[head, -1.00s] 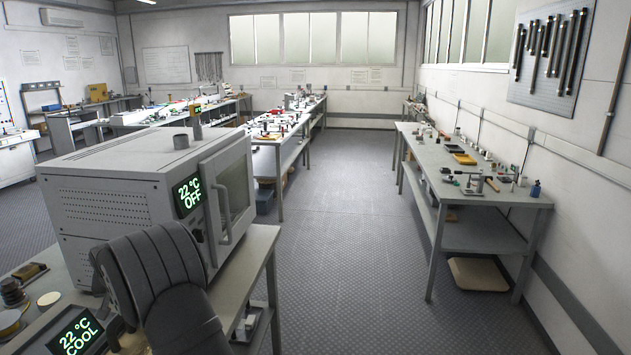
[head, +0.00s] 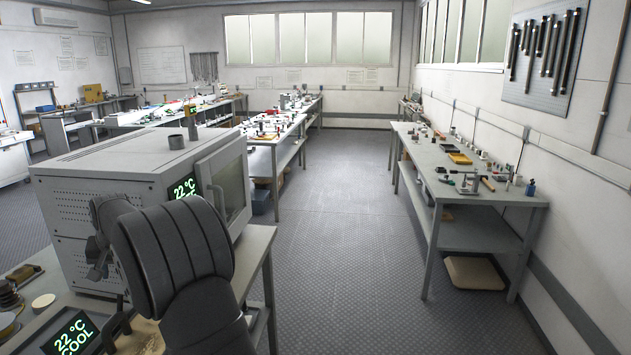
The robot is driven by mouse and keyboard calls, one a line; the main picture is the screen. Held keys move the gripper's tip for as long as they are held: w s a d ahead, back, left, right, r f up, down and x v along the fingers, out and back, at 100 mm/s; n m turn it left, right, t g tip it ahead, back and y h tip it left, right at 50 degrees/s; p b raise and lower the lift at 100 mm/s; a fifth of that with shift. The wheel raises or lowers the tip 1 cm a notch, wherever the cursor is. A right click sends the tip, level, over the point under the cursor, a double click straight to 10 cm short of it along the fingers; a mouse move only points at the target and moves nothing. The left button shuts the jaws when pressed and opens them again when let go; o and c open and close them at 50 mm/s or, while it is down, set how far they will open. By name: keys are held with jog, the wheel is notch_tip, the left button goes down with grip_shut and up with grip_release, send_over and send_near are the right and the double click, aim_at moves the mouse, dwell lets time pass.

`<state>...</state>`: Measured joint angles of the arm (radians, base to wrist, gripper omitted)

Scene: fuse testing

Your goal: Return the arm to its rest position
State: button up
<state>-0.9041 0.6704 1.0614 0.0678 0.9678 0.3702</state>
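My arm (head: 180,255) rises at the lower left, in front of the grey oven (head: 110,175), with a thick ribbed dark link toward the camera. What looks like my gripper (head: 98,266) hangs at the left of that link, in front of the oven's side. It is small and partly hidden, so I cannot tell whether it is open or shut. I see nothing held in it. The oven door is closed, and its display (head: 184,188) reads 22 °C, with the lower line covered by my arm.
A second display (head: 74,335) on the near bench reads 22 °C COOL. A round pale disc (head: 43,301) and dark spools (head: 8,295) lie left of the arm. The right bench (head: 470,205) holds small tools. The floor aisle (head: 330,220) between the benches is clear.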

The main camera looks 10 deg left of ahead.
aim_at(120, 296)
jog(key=shift+s+d+r+t, duration=0.1)
jog(key=shift+s+t, duration=0.6)
jog(key=shift+s, duration=0.5)
dwell(1.1)
jog(key=shift+g, duration=0.7)
jog(key=x, duration=0.4)
jog(key=w+x, duration=0.1)
jog(key=x, duration=0.4)
jog(key=w+x, duration=0.1)
jog(key=x, duration=0.4)
jog(key=shift+w, duration=0.2)
jog(key=shift+c, duration=0.5)
grip_shut()
